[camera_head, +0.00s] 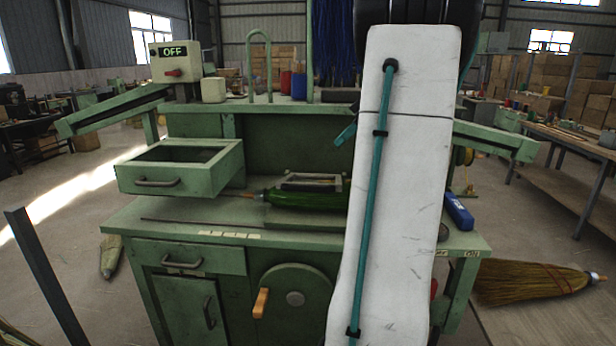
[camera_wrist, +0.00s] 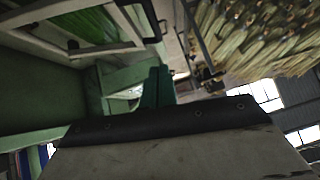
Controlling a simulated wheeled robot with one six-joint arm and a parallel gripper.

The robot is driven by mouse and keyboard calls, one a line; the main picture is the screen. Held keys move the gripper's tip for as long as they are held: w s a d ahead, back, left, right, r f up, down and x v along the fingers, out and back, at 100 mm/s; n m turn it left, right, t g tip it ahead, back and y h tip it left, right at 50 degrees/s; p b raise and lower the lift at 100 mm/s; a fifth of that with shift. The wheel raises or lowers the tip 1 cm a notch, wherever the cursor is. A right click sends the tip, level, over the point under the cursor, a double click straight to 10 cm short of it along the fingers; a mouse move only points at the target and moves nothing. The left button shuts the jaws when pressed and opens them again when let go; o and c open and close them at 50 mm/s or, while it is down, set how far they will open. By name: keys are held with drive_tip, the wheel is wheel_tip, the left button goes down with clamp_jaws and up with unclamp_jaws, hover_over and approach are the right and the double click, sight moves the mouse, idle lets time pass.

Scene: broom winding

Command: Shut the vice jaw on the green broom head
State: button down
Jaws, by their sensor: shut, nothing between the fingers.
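The green broom head (camera_head: 292,198) lies across the middle of the bench top, with a tan stub at its left end. A pale rectangular frame (camera_head: 312,178), which looks like the vice jaw, stands behind and over it. I cannot tell whether the jaw touches the head. In the wrist view, green (camera_wrist: 88,28) shows through a pale frame (camera_wrist: 125,45) at upper left. My gripper (camera_wrist: 158,78) is shut and empty, its teal fingers apart from that frame. In the head view my white arm covers the bench's right part and hides most of the gripper.
An open drawer (camera_head: 180,168) juts out at the left above the bench top (camera_head: 170,222). A wheel (camera_head: 297,283) with an orange handle is on the bench front. A blue object (camera_head: 459,211) lies at the right edge. A straw broom (camera_head: 530,283) lies on the floor at right.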

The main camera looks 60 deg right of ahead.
drive_tip(key=shift+n, duration=0.3)
drive_tip(key=x, duration=1)
drive_tip(key=shift+w+f, duration=0.1)
drive_tip(key=shift+w, duration=0.05)
wheel_tip(320, 180, down, 2)
drive_tip(key=shift+f, duration=0.75)
drive_tip(key=shift+s, duration=0.25)
